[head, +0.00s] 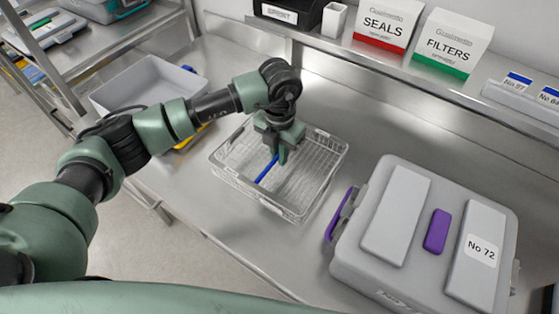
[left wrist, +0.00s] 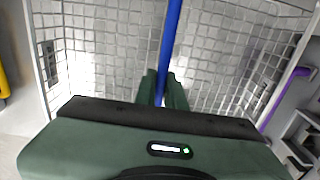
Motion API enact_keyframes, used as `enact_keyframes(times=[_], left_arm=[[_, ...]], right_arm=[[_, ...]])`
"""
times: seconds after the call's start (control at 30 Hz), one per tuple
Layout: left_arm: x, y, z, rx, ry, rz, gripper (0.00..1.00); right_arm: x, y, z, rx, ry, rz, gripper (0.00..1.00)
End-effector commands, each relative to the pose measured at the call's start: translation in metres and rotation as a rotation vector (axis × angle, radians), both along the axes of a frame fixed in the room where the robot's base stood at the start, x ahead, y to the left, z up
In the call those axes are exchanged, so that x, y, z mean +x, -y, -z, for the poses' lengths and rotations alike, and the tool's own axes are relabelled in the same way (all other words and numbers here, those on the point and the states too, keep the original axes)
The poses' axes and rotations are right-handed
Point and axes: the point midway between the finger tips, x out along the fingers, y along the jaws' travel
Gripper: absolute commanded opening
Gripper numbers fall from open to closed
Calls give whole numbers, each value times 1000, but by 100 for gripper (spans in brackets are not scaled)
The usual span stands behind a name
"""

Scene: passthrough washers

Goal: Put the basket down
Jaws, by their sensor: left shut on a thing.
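The wire basket (head: 318,192) is on the steel counter (head: 215,210) in the middle of the head view, or very close above it; I cannot tell which. Its mesh floor and walls fill much of the left wrist view (left wrist: 110,50). A blue bar (head: 266,171) runs across the basket, and it also shows in the left wrist view (left wrist: 169,45). My left gripper (head: 283,158) points down into the basket and is shut on the blue bar, which passes between its fingers (left wrist: 163,92). My right gripper is not in view.
A grey case labelled No 72 (head: 406,275) with a purple latch stands right of the basket. A grey tray (head: 150,80) and a yellow item (head: 190,138) lie to the left. A shelf with SEALS (head: 386,22) and FILTERS (head: 453,45) boxes runs along the back.

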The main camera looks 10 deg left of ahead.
Motion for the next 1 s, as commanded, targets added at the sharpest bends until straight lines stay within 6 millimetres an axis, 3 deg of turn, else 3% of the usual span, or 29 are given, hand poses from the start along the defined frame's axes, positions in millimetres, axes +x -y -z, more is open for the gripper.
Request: enact_keyframes(times=[0.3, 0.7, 0.73, 0.8, 1.0], left_arm=[[0, 0, 39, 0, -1, -2, 0], [0, 0, 47, -1, 2, 0, 0], [0, 0, 46, 0, 0, 0, 16], [0, 0, 46, 0, 0, 0, 32], [0, 0, 46, 0, 0, 0, 32]], right_arm=[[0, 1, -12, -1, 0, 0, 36], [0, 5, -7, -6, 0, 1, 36], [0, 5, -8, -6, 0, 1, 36], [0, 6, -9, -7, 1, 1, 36], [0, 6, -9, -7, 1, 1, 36]])
